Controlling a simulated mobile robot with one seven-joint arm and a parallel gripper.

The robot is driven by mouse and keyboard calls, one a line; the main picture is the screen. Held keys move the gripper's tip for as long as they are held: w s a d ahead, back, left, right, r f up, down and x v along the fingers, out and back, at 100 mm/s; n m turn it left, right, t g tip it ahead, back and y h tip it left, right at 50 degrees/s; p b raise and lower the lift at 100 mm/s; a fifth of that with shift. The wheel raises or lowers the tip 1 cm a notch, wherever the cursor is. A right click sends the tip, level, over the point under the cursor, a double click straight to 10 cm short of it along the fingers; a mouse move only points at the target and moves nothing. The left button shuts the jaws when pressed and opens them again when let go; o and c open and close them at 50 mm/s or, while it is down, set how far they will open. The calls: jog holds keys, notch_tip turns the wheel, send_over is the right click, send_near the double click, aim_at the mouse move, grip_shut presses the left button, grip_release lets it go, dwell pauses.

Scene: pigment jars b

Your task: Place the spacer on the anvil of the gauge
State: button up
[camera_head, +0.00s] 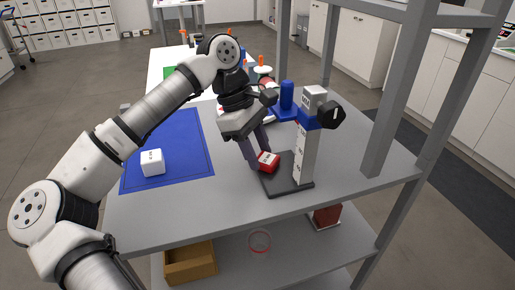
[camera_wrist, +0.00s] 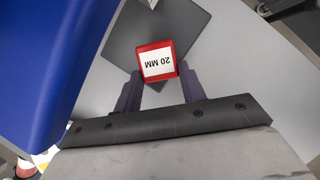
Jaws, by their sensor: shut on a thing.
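The spacer, a red block (camera_head: 268,161) with a white label, is at my gripper's fingertips, over the dark square base plate (camera_head: 279,187) of the gauge. Whether the spacer touches the plate is unclear. The gauge's pale upright column (camera_head: 304,150), with a blue collar (camera_head: 309,121) and black knob (camera_head: 331,116), stands just right of my gripper. I cannot clearly pick out the anvil.
A white labelled cube (camera_head: 152,162) sits on a blue mat (camera_head: 196,165) at left. A blue cylinder (camera_head: 287,95) stands behind the gauge. Grey shelf posts (camera_head: 398,95) rise at right. A large blue surface (camera_wrist: 40,75) fills the wrist view's left. The table's front is clear.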

jog(key=o, duration=1.1)
jog(key=shift+f, duration=0.1)
jog(key=shift+r+p, duration=0.3)
jog(key=shift+p, duration=0.05)
jog(key=v, duration=1.1)
jog(key=shift+a+r+b, duration=0.2)
jog(key=shift+r+b, duration=0.1)
jog(key=shift+b, duration=0.1)
jog(key=shift+w, duration=0.1)
